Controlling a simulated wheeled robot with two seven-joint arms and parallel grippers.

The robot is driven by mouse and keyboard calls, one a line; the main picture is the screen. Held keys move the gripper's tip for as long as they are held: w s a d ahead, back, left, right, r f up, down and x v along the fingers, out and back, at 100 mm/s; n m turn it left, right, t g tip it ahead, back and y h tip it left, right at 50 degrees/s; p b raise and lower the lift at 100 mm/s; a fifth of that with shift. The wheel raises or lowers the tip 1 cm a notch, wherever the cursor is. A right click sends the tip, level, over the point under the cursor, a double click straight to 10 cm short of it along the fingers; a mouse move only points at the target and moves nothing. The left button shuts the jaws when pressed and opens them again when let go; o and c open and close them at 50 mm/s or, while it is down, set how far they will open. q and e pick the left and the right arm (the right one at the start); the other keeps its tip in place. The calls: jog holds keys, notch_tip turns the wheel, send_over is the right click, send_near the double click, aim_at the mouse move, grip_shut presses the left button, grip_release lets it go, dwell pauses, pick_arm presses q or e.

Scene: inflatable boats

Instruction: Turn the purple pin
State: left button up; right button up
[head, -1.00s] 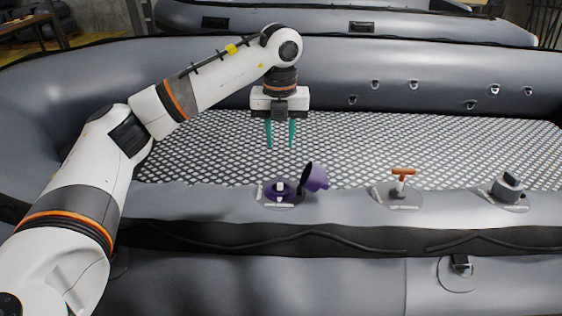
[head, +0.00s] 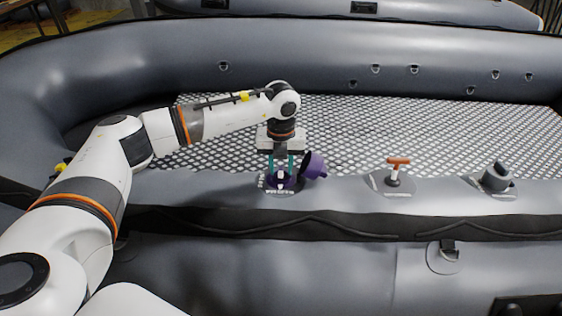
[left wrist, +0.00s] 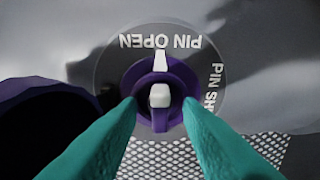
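The purple pin (head: 281,182) sits in a round valve on the near tube of the grey boat, with its purple cap (head: 314,165) hinged open on the right. In the left wrist view the pin shows a white centre (left wrist: 160,96) in a purple ring, with a white pointer toward the words PIN OPEN; PIN SH... is partly cut off. My left gripper (head: 281,166) points down over the valve. In the left wrist view its two teal fingers (left wrist: 160,112) are apart, one on each side of the white centre, with gaps visible. My right gripper is not in view.
An orange T-handle fitting (head: 397,171) and a grey valve fitting (head: 496,177) stand to the right on the same tube. The patterned boat floor (head: 400,125) lies behind. The open cap (left wrist: 40,120) is close to the left finger in the wrist view.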

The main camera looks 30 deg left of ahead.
pick_arm(q)
jog(key=shift+w, duration=0.1)
grip_shut()
jog(key=shift+f, duration=0.1)
